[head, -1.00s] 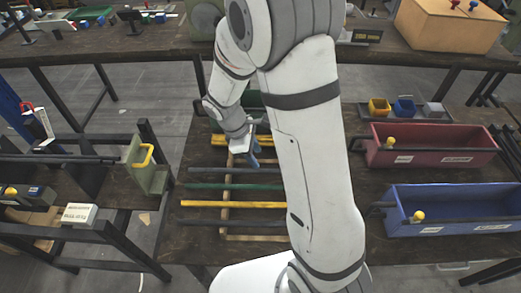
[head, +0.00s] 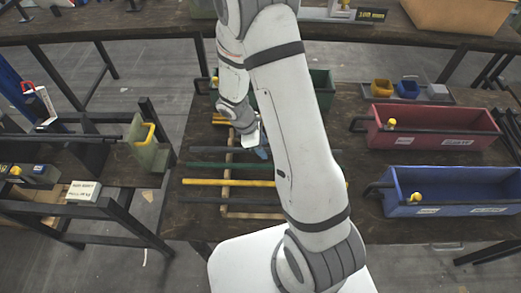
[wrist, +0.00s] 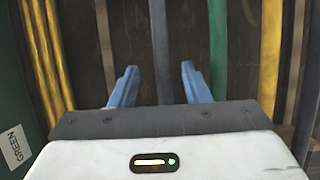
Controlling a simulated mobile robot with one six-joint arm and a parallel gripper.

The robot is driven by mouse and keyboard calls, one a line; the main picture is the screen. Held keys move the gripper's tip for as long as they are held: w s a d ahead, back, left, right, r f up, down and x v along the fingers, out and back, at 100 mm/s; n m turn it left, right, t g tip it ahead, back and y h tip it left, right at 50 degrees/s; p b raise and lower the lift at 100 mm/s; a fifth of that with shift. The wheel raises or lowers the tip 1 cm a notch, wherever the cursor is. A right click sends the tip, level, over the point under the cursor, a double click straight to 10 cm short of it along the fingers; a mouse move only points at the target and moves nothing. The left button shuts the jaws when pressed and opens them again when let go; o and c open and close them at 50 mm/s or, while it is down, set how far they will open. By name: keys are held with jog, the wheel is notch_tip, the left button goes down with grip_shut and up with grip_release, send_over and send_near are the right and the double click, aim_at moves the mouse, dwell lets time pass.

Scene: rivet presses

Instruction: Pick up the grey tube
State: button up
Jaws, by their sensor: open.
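The grey tube (wrist: 158,40) runs lengthwise in the wrist view, between the two blue fingers of my gripper (wrist: 158,72). The fingers are open, one on each side of it; I cannot tell how far above it they are. A second grey tube (head: 200,197) lies nearest the front, and also shows at the wrist view's right edge.
A green tube (wrist: 218,50) and a yellow tube (wrist: 271,50) lie right of the fingers in the wrist view. Yellow tubes (wrist: 52,55) lie left, beside a green bin (wrist: 12,110). A red bin (head: 430,135) and a blue bin (head: 450,200) stand right of my arm.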

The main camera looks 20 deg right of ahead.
jog(key=shift+c, duration=0.2)
grip_shut()
jog(key=shift+r, duration=0.1)
